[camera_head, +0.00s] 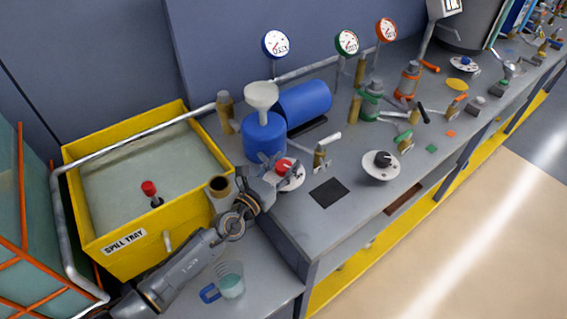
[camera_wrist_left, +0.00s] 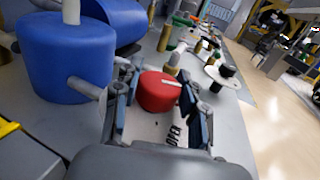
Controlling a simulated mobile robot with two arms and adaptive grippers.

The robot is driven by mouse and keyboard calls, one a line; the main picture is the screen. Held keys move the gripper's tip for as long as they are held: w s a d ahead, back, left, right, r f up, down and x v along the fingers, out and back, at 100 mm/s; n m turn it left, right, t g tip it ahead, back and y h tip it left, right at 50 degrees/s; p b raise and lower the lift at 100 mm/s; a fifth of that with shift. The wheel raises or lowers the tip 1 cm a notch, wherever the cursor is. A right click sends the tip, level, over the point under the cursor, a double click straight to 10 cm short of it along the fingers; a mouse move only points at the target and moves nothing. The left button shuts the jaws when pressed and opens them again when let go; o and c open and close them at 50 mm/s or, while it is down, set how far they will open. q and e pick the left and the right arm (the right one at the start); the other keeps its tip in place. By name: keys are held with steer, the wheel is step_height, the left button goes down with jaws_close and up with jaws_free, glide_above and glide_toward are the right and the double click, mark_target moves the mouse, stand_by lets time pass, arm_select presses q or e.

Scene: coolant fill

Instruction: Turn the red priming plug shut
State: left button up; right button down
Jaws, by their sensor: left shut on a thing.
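The red priming plug (camera_head: 284,167) is a round red knob on a pale dial plate (camera_head: 297,180) beside the blue pump (camera_head: 262,136). In the left wrist view the plug (camera_wrist_left: 158,88) has a white pointer mark on top, turned toward the right. The word OPEN shows on the plate near my gripper's palm. My left gripper (camera_head: 276,174) reaches it from the left and is shut on the plug, with a finger on each side of it. The rest of the dial is hidden by the plug and fingers. My right gripper is out of view.
A yellow spill tray (camera_head: 112,262) stands left, with a red-capped piece (camera_head: 149,187) in it. A clear jug with a blue handle (camera_head: 231,283) is in front. A black-knobbed dial (camera_head: 382,162), valves and gauges stand right. A dark square (camera_head: 329,192) lies on the clear bench front.

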arm_select(q)
steer(key=n+y+p, duration=0.1)
steer(key=t+y+p, duration=0.1)
steer(key=p, duration=0.1)
steer(key=shift+d+r+n+y, duration=0.15)
steer(key=shift+r+n+y, duration=0.15)
steer(key=shift+n, duration=0.1)
steer(key=shift+f+n+t+y+p, duration=0.15)
steer(key=shift+n+t+y+p, duration=0.45)
steer(key=shift+n+y+p, duration=0.3)
steer(key=n+y, duration=0.1)
steer(key=y, duration=0.1)
steer(key=shift+f+t+y, duration=0.1)
steer(key=shift+t+y, duration=0.2)
steer(key=shift+f+n+y+b, duration=0.1)
steer(key=shift+n+y+b, duration=0.35)
steer(key=shift+n+y, duration=1.15)
steer(key=shift+y, duration=0.6)
